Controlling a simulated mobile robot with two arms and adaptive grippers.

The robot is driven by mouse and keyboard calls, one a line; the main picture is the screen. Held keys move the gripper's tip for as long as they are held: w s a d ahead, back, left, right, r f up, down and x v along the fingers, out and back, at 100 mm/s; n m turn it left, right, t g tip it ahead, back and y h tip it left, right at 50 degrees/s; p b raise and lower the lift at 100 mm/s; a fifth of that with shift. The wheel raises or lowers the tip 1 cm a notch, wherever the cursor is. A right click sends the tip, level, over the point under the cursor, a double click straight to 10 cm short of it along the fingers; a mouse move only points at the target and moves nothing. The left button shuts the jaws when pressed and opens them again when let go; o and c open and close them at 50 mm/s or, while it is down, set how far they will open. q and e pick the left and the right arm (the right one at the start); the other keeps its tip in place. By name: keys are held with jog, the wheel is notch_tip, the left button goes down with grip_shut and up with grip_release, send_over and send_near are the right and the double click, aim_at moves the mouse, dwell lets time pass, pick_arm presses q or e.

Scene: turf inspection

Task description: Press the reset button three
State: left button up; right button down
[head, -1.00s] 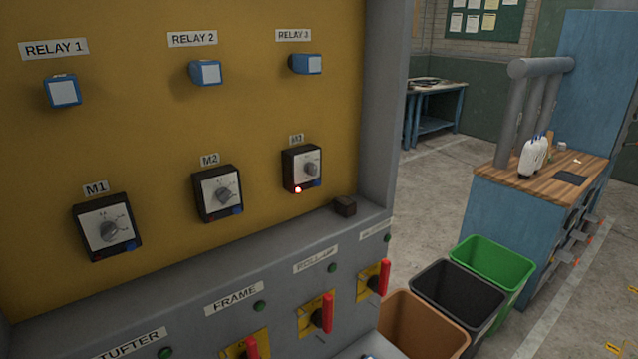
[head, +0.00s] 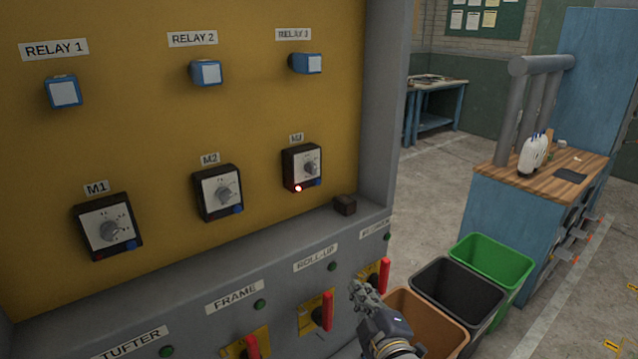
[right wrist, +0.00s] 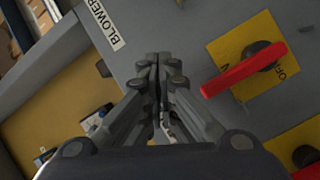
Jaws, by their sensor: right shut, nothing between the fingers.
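The M3 unit (head: 302,167) is a black box with a pale dial plate on the yellow panel, under the blue RELAY 3 block (head: 308,64). A red lamp (head: 298,188) glows at its lower left, and a small blue button (head: 318,183) sits at its lower right. My right gripper (head: 359,288) is shut and empty, low and to the right of M3, in front of the lower grey panel and apart from the button. In the right wrist view its fingers (right wrist: 158,62) are together, near a red switch handle (right wrist: 243,70). My left gripper is out of view.
Red handles (head: 327,312) on yellow plates stick out of the lower panel. A small dark block (head: 345,205) sits on the grey ledge below M3. Brown, black (head: 458,292) and green bins stand to the right. M2 (head: 218,193) and M1 (head: 107,227) are similar units.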

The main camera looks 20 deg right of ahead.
aim_at(317, 182)
jog(key=w+r+n+t, duration=0.1)
jog(key=r+n+t, duration=0.3)
jog(key=r, duration=0.5)
jog(key=w+r+n+t, duration=0.2)
jog(key=r+n+t, duration=0.2)
jog(key=r, duration=0.5)
jog(key=shift+w+d+r+n+t, duration=0.15)
jog(key=shift+w+d+n+t, duration=0.2)
jog(key=shift+t, duration=0.25)
jog(key=shift+w+a+b, duration=0.5)
jog(key=shift+w+b, duration=0.15)
jog(key=shift+w, duration=0.7)
jog(key=shift+w+a+b, duration=0.45)
jog(key=shift+w+b, duration=0.15)
jog(key=shift+w, duration=0.8)
jog(key=shift+w+a+b, duration=0.5)
jog(key=shift+w+b, duration=0.15)
jog(key=shift+w, duration=0.7)
jog(key=shift+w, duration=0.15)
jog(key=shift+w+a+b, duration=0.15)
jog(key=shift+w+b, duration=0.1)
jog(key=shift+b, duration=0.1)
